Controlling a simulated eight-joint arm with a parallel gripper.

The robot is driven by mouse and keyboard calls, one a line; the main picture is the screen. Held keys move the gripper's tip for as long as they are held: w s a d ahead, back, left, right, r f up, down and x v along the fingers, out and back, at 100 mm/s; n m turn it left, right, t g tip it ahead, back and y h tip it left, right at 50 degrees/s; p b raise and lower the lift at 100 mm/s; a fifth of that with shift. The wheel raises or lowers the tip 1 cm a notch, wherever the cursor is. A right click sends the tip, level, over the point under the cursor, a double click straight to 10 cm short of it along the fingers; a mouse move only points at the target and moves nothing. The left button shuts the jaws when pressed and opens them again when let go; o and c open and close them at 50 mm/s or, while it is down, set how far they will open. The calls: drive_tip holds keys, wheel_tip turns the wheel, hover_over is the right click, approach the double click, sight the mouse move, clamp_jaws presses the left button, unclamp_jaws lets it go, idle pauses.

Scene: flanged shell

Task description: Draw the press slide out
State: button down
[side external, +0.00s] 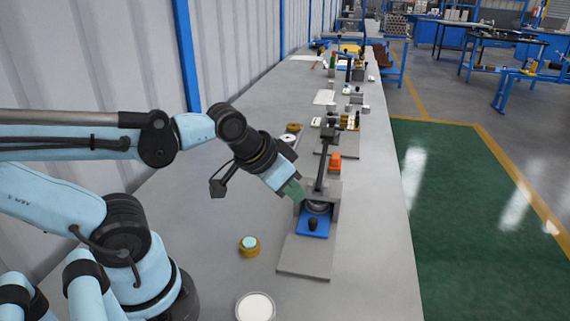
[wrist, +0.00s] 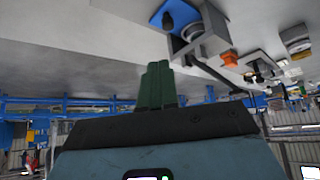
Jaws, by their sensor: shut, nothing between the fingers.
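The press (side external: 331,192) is a grey block with a tall dark lever, standing on a grey base plate (side external: 305,257). Its blue slide (side external: 302,222) sticks out of the near side, with a black knob (side external: 312,224) at its front. A grey round part (side external: 317,207) sits at the slide's inner end, under the press, partly hidden. In the wrist view the blue slide (wrist: 181,8) and black knob (wrist: 168,23) show at the top. My gripper (side external: 297,190), with green fingers, is shut and empty, above and left of the slide, apart from it. Its fingers (wrist: 157,68) also show in the wrist view.
A brass-coloured round piece with a pale teal top (side external: 249,246) and a white round dish (side external: 256,307) stand left of the base plate. An orange block (side external: 335,162) and several fixtures stand behind the press. The bench left of the press is mostly clear.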

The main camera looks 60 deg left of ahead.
drive_tip(key=c, duration=1.4)
unclamp_jaws()
drive_tip(key=shift+w+r, duration=0.1)
drive_tip(key=shift+w, duration=0.05)
drive_tip(key=o, duration=0.4)
drive_tip(key=shift+w+a+r+n+g, duration=0.15)
drive_tip(key=shift+w+r+n+g, duration=0.25)
drive_tip(key=shift+g, duration=0.3)
drive_tip(key=n+g, duration=0.4)
drive_tip(key=g, duration=0.2)
approach(313, 219)
wheel_tip(313, 219, down, 10)
drive_tip(key=shift+s+r, duration=0.1)
drive_tip(key=shift+r, duration=0.05)
clamp_jaws()
